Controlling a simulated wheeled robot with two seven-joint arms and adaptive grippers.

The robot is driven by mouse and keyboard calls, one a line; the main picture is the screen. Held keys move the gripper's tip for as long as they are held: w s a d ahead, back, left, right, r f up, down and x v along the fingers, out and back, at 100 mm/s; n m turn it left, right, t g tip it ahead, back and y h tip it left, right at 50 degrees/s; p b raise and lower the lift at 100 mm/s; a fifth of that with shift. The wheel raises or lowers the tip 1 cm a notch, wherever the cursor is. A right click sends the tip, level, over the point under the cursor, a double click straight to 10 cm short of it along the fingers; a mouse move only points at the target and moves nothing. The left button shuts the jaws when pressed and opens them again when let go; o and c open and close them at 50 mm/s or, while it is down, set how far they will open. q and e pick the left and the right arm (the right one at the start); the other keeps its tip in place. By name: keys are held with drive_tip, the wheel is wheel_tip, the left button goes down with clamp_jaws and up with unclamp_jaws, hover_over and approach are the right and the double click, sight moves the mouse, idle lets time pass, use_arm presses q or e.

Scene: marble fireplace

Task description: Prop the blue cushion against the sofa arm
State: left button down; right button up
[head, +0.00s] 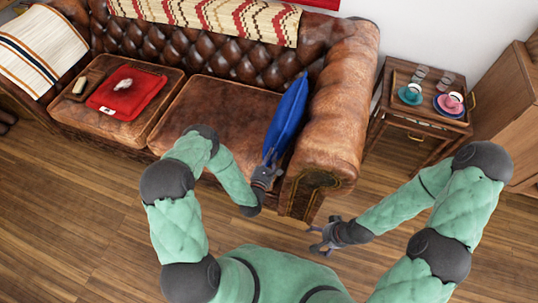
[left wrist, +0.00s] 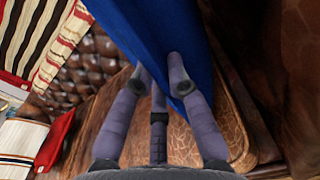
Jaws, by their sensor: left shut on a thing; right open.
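The blue cushion (head: 287,117) stands on edge on the right seat of the brown leather sofa, leaning close along the inner side of the right sofa arm (head: 338,110). My left gripper (head: 270,164) is shut on the cushion's near lower corner. In the left wrist view, the cushion (left wrist: 165,40) rises between and beyond the fingers of the left gripper (left wrist: 168,75). Whether its far side touches the arm along its whole length is hard to tell. My right gripper (head: 322,238) is open and empty, in front of the sofa arm's front panel.
A red cloth (head: 126,92) with a small white thing lies on the left seat. Striped throws (head: 215,14) hang over the sofa back. A side table (head: 398,120) with teal and pink cups stands right of the sofa. The right seat (head: 215,118) is otherwise clear.

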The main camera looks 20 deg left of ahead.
use_arm(q)
drive_tip(key=shift+r, duration=0.1)
drive_tip(key=c, duration=1.1)
unclamp_jaws()
drive_tip(key=shift+c, duration=0.2)
drive_tip(key=shift+d, duration=0.1)
drive_tip(key=s, duration=0.9)
drive_tip(key=shift+a, duration=0.2)
idle(0.7)
